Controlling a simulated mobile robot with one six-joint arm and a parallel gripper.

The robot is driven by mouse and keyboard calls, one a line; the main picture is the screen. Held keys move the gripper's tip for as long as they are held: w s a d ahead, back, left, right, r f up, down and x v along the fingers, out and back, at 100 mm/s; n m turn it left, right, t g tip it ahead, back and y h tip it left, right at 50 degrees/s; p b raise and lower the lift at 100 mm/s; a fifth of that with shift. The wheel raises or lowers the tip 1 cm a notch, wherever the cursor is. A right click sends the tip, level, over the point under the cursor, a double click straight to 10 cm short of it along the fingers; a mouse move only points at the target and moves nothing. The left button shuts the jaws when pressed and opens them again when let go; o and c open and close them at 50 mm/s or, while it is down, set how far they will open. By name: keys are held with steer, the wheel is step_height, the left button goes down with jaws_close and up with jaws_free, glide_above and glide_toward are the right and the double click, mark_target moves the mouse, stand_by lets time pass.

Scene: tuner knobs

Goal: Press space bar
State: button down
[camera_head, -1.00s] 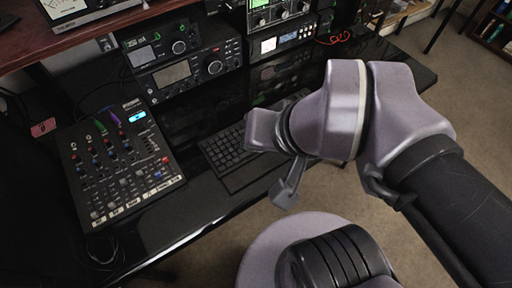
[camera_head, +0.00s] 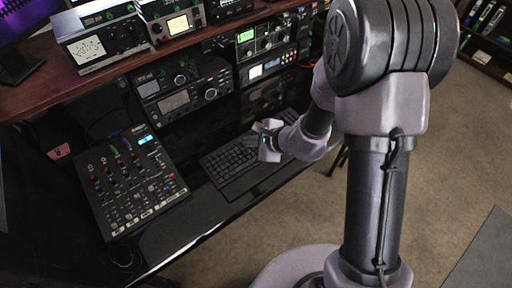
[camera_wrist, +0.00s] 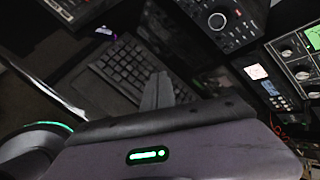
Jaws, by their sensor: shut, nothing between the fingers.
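The black keyboard (camera_head: 228,160) lies on the glossy desk, to the right of the mixer. It also shows in the wrist view (camera_wrist: 125,62), with a plain flat strip along its near side. I cannot pick out the space bar; the keys are small and dark. My gripper (camera_head: 269,153) is over the right part of the keyboard in the head view and hides some of it. In the wrist view the grey fingers (camera_wrist: 158,84) are together, empty, and overlap the keyboard's right end. I cannot tell how far above the keys they are.
A mixer (camera_head: 130,185) with knobs and sliders stands left of the keyboard. Radios (camera_head: 185,90) stand behind it under a red-brown shelf (camera_head: 100,85) carrying more meters. The desk's front edge is close in front of the keyboard, with carpet beyond.

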mark_target(249, 163)
steer(key=shift+f, duration=0.15)
step_height(249, 163, down, 8)
steer(key=b, duration=0.6)
steer(key=shift+f, duration=0.2)
steer(key=shift+f+b, duration=0.2)
steer(key=shift+b, duration=0.15)
steer(key=shift+f, duration=0.1)
stand_by(1.5)
steer(key=shift+f+b, duration=0.3)
steer(key=shift+b, duration=0.35)
steer(key=shift+f+b, duration=0.35)
steer(key=shift+b, duration=0.15)
steer(key=shift+r, duration=0.15)
stand_by(0.4)
steer(key=shift+r+p, duration=0.45)
steer(key=shift+r, duration=0.2)
